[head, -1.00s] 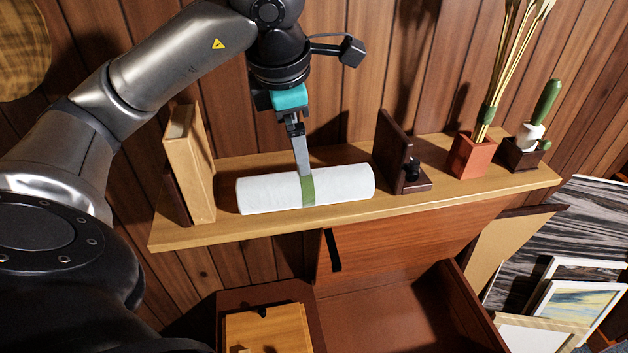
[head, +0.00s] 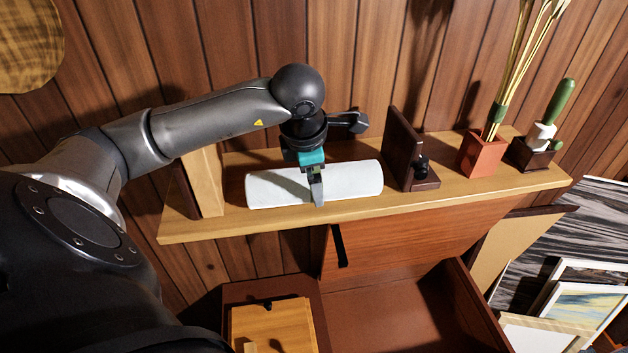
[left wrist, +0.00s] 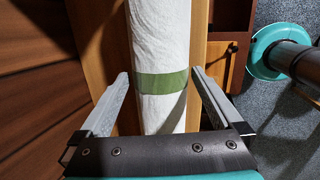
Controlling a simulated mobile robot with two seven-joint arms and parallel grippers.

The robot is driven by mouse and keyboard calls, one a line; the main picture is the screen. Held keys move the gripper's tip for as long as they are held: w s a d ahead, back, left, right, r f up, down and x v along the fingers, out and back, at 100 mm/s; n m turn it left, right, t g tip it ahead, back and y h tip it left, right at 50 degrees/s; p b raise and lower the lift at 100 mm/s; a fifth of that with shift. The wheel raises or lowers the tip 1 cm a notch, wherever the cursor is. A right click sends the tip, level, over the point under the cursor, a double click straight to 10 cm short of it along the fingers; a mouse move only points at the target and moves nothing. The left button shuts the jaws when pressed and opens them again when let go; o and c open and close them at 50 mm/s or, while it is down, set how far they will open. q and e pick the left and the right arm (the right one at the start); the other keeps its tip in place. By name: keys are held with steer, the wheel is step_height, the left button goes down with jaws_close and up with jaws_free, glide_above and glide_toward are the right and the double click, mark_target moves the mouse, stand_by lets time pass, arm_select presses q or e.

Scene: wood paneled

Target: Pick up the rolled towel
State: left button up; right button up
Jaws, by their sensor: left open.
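The rolled towel (head: 350,181) is a white cylinder lying lengthwise on the wooden wall shelf. In the left wrist view the towel (left wrist: 159,40) has a green band around its middle; in the head view my gripper hides that band. My left gripper (head: 317,198) is over the middle of the towel, pointing down. In the left wrist view my left gripper (left wrist: 158,82) is open, with one finger on each side of the towel near the band. Gaps show between the fingers and the towel. My right gripper is not in view.
The shelf (head: 250,224) also holds upright books (head: 204,183) at left and a dark bookend (head: 408,152) close to the towel's right end. A red pot (head: 481,155) with tall stems and a cactus pot (head: 532,153) stand farther right. An open drawer (head: 380,310) is below.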

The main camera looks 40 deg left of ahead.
arm_select(q)
steer(key=shift+w+f, duration=0.1)
steer(key=shift+f, duration=0.3)
steer(key=shift+c, duration=0.2)
steer(key=shift+r, duration=0.1)
steer(key=c, duration=1.3)
steer(key=shift+r+p, duration=1.55)
steer(key=shift+r, duration=8.4)
